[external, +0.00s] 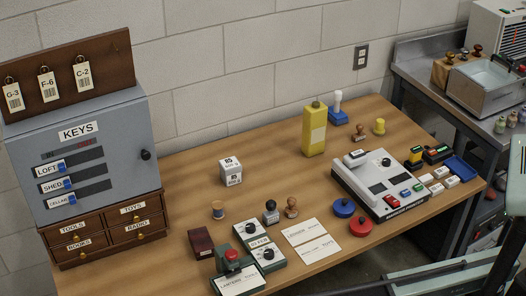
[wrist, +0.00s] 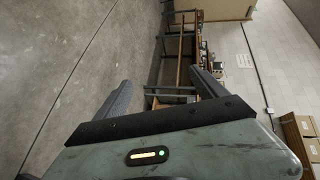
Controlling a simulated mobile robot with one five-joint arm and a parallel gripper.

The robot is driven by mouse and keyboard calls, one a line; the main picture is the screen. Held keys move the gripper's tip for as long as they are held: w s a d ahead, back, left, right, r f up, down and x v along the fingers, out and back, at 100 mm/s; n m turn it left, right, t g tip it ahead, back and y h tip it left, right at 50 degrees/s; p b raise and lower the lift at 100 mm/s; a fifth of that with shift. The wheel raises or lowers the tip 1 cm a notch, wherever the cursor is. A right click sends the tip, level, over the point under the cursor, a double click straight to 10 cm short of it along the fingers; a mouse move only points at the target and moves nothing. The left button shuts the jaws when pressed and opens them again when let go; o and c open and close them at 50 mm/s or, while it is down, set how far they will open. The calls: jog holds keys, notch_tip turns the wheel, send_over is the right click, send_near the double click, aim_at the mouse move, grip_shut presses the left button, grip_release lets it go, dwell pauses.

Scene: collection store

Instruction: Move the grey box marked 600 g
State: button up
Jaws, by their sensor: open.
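A small pale grey-white box (external: 231,172) with dark print on its top and side stands on the wooden table (external: 185,171), left of the middle, in the external view. Its print is too small to read surely. No other box like it shows on the table. My gripper (wrist: 161,76) shows in the wrist view with its two dark fingers spread apart and nothing between them. It points across the room, far from the table, and I cannot pick out the box in that view.
A key cabinet (external: 95,150) stands at the left over wooden drawers. A yellow bottle (external: 314,132) stands behind. Stamps, cards and a grey machine (external: 380,182) fill the front and right. The table is clear around the box. A bare concrete floor (wrist: 70,60) shows in the wrist view.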

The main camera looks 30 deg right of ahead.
jog(key=w+r+m+t+y+p, duration=0.25)
jog(key=w+r+p, duration=0.25)
jog(key=r+p, duration=0.6)
jog(key=w+r+m+t+y+p, duration=0.15)
jog(key=w+r+t+p, duration=0.35)
jog(key=r+p, duration=0.55)
jog(key=w+r+m+t+y+p, duration=0.1)
jog(key=w+r+m+t+p, duration=0.15)
jog(key=w+r+p, duration=0.6)
jog(key=m+t+h+p, duration=0.5)
jog(key=m+t+h, duration=0.25)
jog(key=h, duration=0.55)
send_near(231, 166)
jog(key=x, duration=0.5)
jog(key=shift+w+d+f, duration=0.15)
jog(key=shift+w+f, duration=0.05)
jog(key=shift+w, duration=0.1)
jog(key=b+x, duration=0.7)
jog(key=x, duration=0.1)
jog(key=shift+d, duration=0.1)
jog(key=shift+r, duration=0.1)
